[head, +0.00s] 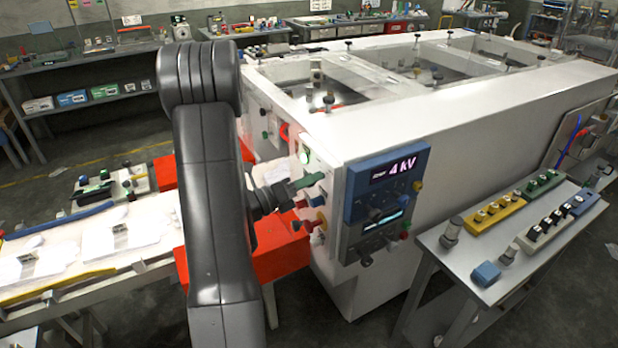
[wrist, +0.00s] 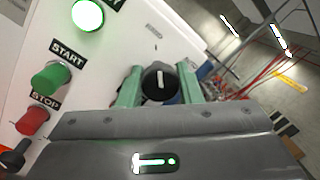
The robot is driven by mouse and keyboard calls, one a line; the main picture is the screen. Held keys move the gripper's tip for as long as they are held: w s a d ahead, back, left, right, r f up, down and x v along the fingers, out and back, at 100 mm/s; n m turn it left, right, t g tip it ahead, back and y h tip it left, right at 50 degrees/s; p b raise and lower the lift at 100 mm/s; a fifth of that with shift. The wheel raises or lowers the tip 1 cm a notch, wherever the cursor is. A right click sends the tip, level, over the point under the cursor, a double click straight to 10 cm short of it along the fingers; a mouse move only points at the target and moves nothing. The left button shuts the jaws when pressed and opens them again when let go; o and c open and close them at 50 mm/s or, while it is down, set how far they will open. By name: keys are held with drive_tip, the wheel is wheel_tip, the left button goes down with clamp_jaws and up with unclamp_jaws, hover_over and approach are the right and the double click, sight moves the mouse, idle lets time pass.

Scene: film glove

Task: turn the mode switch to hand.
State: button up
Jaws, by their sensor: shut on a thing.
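The mode switch (wrist: 158,84) shows in the wrist view as a round black knob with a white pointer line. The line stands almost upright in that picture. My gripper (wrist: 160,77) has one green finger on each side of the knob and is shut on it. In the head view my gripper (head: 304,184) is at the near end face of the white cabinet (head: 330,135), and the knob is hidden there.
A lit green lamp (wrist: 88,15), a green START button (wrist: 50,77) and a red STOP button (wrist: 33,121) lie left of the knob. A blue display box (head: 387,183) reading 4 kV sits right of my gripper. Red boxes (head: 285,250) stand below.

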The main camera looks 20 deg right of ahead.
idle(0.3)
drive_tip(key=o, duration=1)
drive_tip(key=shift+c, duration=0.2)
drive_tip(key=shift+a, duration=0.1)
drive_tip(key=s+a+f+b, duration=0.1)
drive_tip(key=a+b, duration=0.2)
drive_tip(key=a, duration=1)
drive_tip(key=shift+a+f, duration=0.25)
drive_tip(key=shift+f, duration=0.1)
drive_tip(key=shift+d, duration=0.1)
drive_tip(key=shift+w+d+r+p, duration=0.15)
drive_tip(key=shift+d+r+p, duration=0.25)
drive_tip(key=shift+d, duration=1.85)
drive_tip(key=shift+w+d+r+p, duration=0.2)
drive_tip(key=shift+d+p, duration=0.4)
drive_tip(key=shift+d, duration=1.65)
drive_tip(key=shift+w+d+r+p, duration=0.2)
drive_tip(key=shift+d+p, duration=0.3)
drive_tip(key=shift+d, duration=1.75)
